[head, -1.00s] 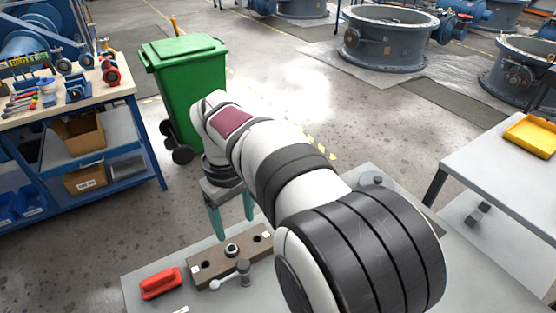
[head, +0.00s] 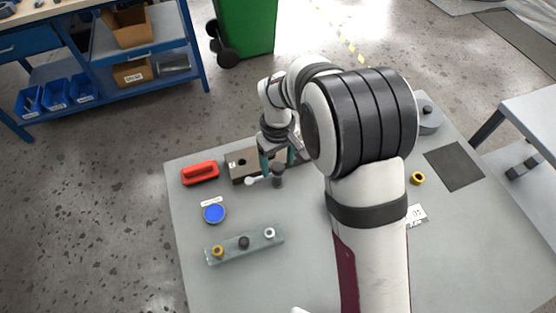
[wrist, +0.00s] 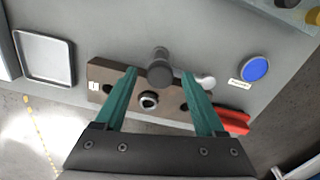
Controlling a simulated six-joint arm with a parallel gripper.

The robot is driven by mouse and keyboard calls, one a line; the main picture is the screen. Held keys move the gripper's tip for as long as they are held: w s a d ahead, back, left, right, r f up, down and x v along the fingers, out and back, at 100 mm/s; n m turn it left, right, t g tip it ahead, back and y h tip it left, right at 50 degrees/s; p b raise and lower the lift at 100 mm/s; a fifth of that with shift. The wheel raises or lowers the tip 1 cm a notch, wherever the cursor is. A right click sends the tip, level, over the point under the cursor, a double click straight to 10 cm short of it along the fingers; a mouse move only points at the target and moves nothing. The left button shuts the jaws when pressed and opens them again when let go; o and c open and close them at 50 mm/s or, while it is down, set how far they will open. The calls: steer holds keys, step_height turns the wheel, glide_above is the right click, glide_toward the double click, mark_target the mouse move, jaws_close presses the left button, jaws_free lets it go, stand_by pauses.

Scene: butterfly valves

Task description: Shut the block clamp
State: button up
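The block clamp is a brown block (head: 240,166) on the grey table, with a dark upright post (head: 278,174) at its front and a lever ending in a pale ball (head: 250,181) that points left. In the wrist view the block (wrist: 110,80) lies under the fingers, with a silver-rimmed hole (wrist: 148,100), the dark post (wrist: 160,68) and the pale ball (wrist: 207,82). My gripper (head: 278,161) is open above the block. In the wrist view the post shows between the teal fingertips of my gripper (wrist: 159,73); I cannot tell their height above it. The arm hides the block's right end.
A red handle (head: 200,173) lies left of the block, and a blue disc (head: 213,213) sits in front of it. A strip with several rings (head: 264,240) lies nearer. A yellow ring (head: 418,178) and a dark mat (head: 454,166) are at the right. A grey tray (wrist: 43,57) shows in the wrist view.

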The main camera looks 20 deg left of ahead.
jaws_close()
stand_by(1.3)
